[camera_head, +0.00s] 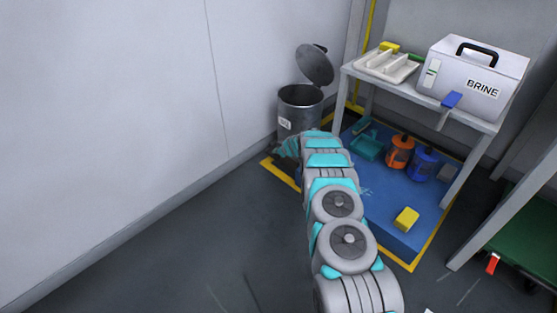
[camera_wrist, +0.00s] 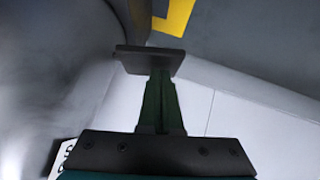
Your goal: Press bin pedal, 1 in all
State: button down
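The grey metal bin (camera_head: 300,112) stands in the corner by the wall, with its round lid (camera_head: 314,64) tilted up and open. My arm reaches toward the foot of the bin in the head view, and hides the pedal there. In the wrist view, my gripper (camera_wrist: 160,80) has its green fingers together, with nothing seen between them. Their tips meet a flat dark plate, which looks like the pedal (camera_wrist: 148,54); I cannot tell how firmly they touch. The curved grey bin side (camera_wrist: 45,75) fills the left of the wrist view.
A grey table (camera_head: 420,92) right of the bin carries a divided tray (camera_head: 386,66) and a white BRINE box (camera_head: 474,75). Below, a blue platform (camera_head: 385,205) holds orange (camera_head: 400,152) and blue containers (camera_head: 424,163) and a yellow block (camera_head: 406,219). Floor at left is clear.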

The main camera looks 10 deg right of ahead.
jog(key=shift+f+b, duration=0.65)
jog(key=shift+f, duration=0.15)
jog(key=shift+r+p, duration=0.4)
jog(key=shift+p, duration=0.1)
jog(key=shift+r, duration=0.2)
jog(key=shift+r+b, duration=0.5)
jog(key=shift+r, duration=0.1)
jog(key=shift+d+r, duration=0.1)
jog(key=shift+r, duration=0.1)
